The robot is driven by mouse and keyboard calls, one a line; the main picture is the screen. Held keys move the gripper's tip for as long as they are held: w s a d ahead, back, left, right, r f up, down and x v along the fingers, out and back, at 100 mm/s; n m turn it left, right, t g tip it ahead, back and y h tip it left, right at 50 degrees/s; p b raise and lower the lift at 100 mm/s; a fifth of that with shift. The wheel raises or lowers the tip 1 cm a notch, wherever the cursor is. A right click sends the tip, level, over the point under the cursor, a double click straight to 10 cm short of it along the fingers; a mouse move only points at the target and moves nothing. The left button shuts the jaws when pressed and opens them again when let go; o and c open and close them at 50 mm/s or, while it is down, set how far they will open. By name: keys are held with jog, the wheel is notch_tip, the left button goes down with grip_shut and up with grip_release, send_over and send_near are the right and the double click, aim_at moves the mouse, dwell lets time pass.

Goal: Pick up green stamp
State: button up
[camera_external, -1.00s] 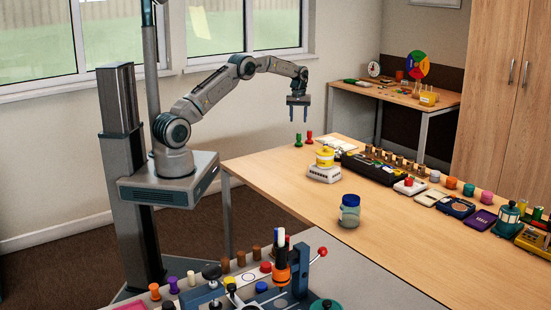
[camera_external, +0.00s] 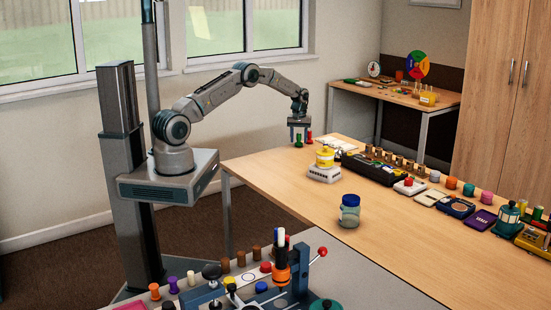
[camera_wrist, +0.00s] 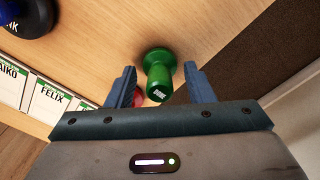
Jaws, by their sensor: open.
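The green stamp (camera_wrist: 158,68) stands on the table between my gripper's two fingers in the wrist view, with a gap on each side. In the external view the green stamp (camera_external: 298,141) shows at the far left end of the table, just under my gripper. My gripper (camera_external: 299,139) points down and is open; in the wrist view my gripper (camera_wrist: 160,88) has its blue fingers either side of the stamp. A red stamp (camera_external: 309,135) stands close to the right of the green one. In the wrist view it is mostly hidden behind a finger and the green stamp.
A yellow-lidded jar on a white scale (camera_external: 324,172) stands nearby. The table edge is close on the left.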

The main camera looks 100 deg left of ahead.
grip_shut()
jog(key=shift+r, duration=0.1)
